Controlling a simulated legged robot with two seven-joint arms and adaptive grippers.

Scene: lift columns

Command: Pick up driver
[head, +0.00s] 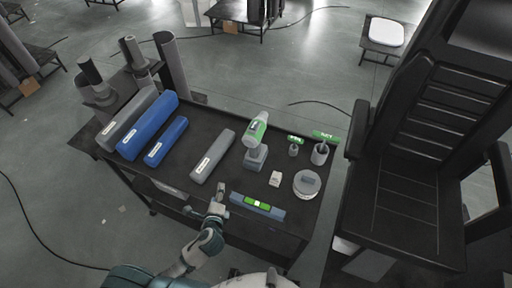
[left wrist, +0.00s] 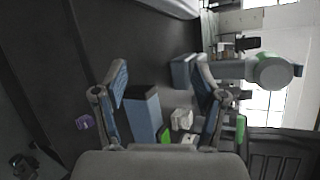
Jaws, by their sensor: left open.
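The driver (head: 257,130) is green and white and stands upright on its blue-grey base (head: 256,158) on the dark table. In the left wrist view the driver (left wrist: 272,72) shows sideways at the right, beyond the fingers. My left gripper (head: 219,191) is at the table's near edge, in front and to the left of the driver, apart from it. In the left wrist view its two fingers (left wrist: 162,82) are spread, with nothing gripped. A blue-grey bar (left wrist: 142,116) shows between and beyond them. My right gripper is not in view.
A blue level (head: 272,211) with green lies right of my gripper. A grey box (head: 213,155) and blue boxes (head: 148,125) lie left. A round tin (head: 307,184), a small white item (head: 275,179) and a cup (head: 320,153) stand right. A black chair (head: 420,170) is beside the table (head: 190,178).

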